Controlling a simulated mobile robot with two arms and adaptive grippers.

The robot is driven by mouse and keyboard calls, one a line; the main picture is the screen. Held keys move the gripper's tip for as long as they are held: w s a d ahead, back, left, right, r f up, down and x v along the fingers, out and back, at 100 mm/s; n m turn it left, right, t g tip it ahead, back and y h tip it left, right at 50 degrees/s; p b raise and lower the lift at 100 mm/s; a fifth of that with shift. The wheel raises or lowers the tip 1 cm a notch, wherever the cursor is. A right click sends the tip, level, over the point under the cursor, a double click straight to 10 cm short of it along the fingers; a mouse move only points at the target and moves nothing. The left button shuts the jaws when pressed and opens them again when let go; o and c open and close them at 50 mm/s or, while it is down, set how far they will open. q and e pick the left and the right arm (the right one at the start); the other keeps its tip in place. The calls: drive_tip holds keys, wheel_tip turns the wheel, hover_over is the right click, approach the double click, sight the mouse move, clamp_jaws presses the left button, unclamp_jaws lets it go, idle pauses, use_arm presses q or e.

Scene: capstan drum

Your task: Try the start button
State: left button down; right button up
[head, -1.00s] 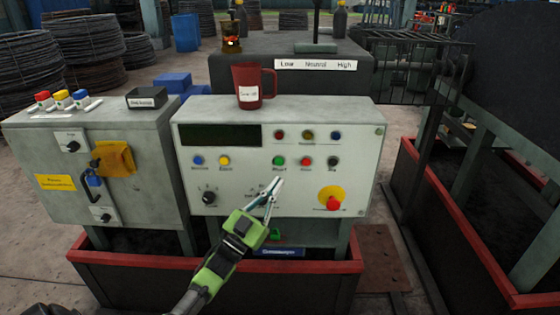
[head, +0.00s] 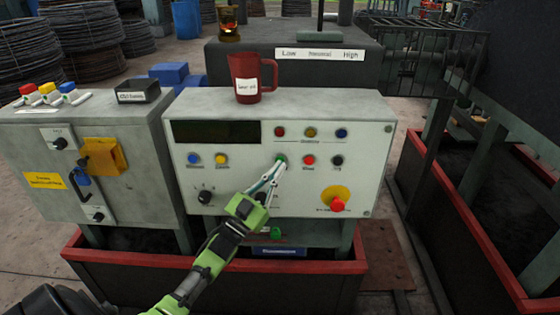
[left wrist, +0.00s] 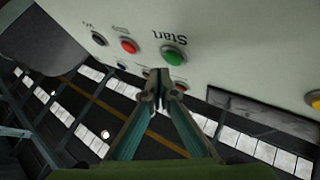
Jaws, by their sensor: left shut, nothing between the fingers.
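The green start button (head: 281,160) sits in the middle row of the light grey control panel (head: 240,190). In the left wrist view the green button (left wrist: 173,55) shows beside an upside-down "Start" label. My left gripper (head: 279,168) is shut and empty, its fingertips right at the button's lower edge in the head view. In the left wrist view the fingertips (left wrist: 158,84) appear just below the button; I cannot tell whether they touch it. My right gripper is not in view.
A red button (head: 309,160) is right of the green one. A red emergency stop (head: 338,204) on yellow is lower right. A red mug (head: 248,78) stands on the panel's top. A grey cabinet (head: 140,190) adjoins on the left.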

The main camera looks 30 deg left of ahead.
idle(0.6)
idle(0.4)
use_arm(q)
drive_tip(key=shift+w+a, duration=0.1)
drive_tip(key=shift+w+a+b, duration=0.2)
drive_tip(key=shift+w+b, duration=0.1)
drive_tip(key=shift+w+a+b, duration=0.2)
drive_tip(key=shift+w+b, duration=0.1)
drive_tip(key=shift+w, duration=0.05)
idle(0.7)
drive_tip(key=shift+s, duration=0.1)
drive_tip(key=shift+s+d+p, duration=0.45)
drive_tip(key=shift+s+p, duration=0.1)
drive_tip(key=shift+s, duration=0.1)
